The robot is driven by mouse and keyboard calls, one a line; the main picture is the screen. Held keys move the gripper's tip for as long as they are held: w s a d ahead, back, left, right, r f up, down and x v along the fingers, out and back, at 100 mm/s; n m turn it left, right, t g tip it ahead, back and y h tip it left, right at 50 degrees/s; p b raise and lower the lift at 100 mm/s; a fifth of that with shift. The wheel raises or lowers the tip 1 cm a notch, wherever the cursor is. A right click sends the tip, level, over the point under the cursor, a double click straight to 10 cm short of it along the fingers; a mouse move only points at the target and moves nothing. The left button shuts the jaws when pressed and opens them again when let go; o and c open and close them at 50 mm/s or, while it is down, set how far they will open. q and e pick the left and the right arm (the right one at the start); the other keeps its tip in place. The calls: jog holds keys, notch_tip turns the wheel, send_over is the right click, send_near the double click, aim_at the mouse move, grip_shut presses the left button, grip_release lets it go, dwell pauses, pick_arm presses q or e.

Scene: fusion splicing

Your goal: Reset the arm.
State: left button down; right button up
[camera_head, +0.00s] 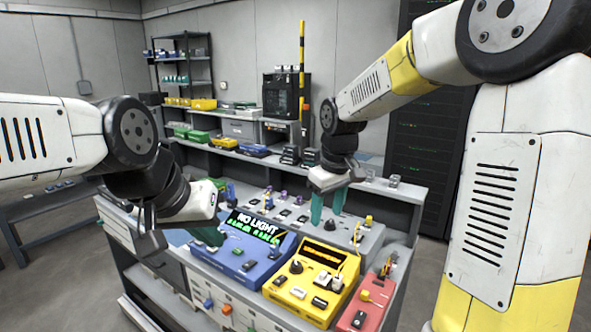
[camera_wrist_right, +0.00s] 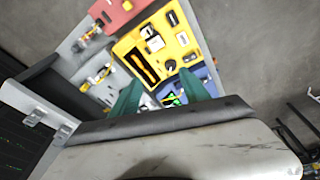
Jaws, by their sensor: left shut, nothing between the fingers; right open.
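My left gripper (camera_head: 207,236) comes in from the left in the head view. Its green fingers are shut and empty, beside the left edge of the blue device (camera_head: 240,262). My right gripper (camera_head: 327,207) hangs over the back part of the workbench, green fingers pointing down, apart and empty. In the right wrist view its two green fingers (camera_wrist_right: 164,96) are spread, with nothing between them. The blue device's screen (camera_head: 255,226) reads "NO LIGHT" in the head view. The yellow device (camera_head: 312,283) stands to its right.
A red device (camera_head: 366,305) sits at the right end of the workbench. A grey panel (camera_head: 290,214) with small parts lies behind the devices. A shelf (camera_head: 180,84) stands at the back left and a dark server rack (camera_head: 420,150) behind my right arm. Open floor lies left of the workbench.

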jog(key=s+d+r+m+t, duration=0.2)
jog(key=s+d+r+m, duration=0.1)
jog(key=s, duration=0.7)
jog(key=s+d+r+m+t+y, duration=0.1)
jog(key=s+d+r+m+t, duration=0.1)
jog(key=s, duration=0.7)
jog(key=shift+s+d+r+m, duration=0.35)
jog(key=shift+d+r+m, duration=0.4)
jog(key=shift+m, duration=0.15)
